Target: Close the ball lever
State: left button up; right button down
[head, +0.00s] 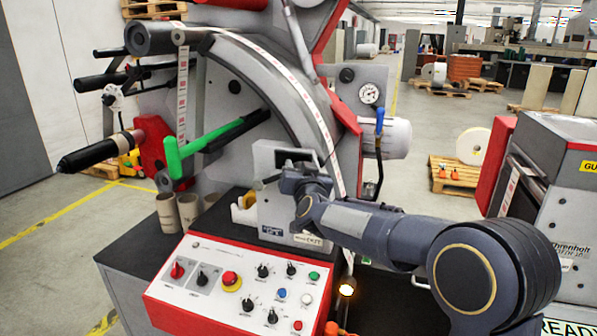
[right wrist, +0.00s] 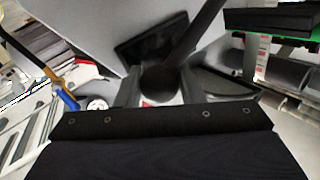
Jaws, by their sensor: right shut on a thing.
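The ball lever shows in the right wrist view as a black ball (right wrist: 160,82) on a dark rod that runs up to the right. My right gripper (right wrist: 161,92) is shut on the ball, with one finger on each side. In the head view my right gripper (head: 287,180) is at the grey box-like unit (head: 270,215) above the control panel. There the gripper hides most of the lever. My left gripper is in neither view.
The red and white control panel (head: 240,285) with knobs and buttons lies just below my right arm. A green-handled lever (head: 213,140) sticks out to the left. A blue-handled valve (head: 379,120) and a gauge (head: 369,93) stand behind my arm.

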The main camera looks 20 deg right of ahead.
notch_tip(320, 180, down, 12)
jog(key=m+t+h+b, duration=0.3)
jog(key=m+b, duration=0.9)
jog(key=b, duration=1.4)
jog(key=shift+r+t+h, duration=0.15)
jog(key=shift+t+h, duration=0.15)
jog(key=shift+h, duration=0.5)
jog(key=shift+s+b, duration=0.1)
jog(key=shift+b, duration=0.2)
jog(key=c, duration=1)
grip_release()
jog(key=shift+a, duration=0.1)
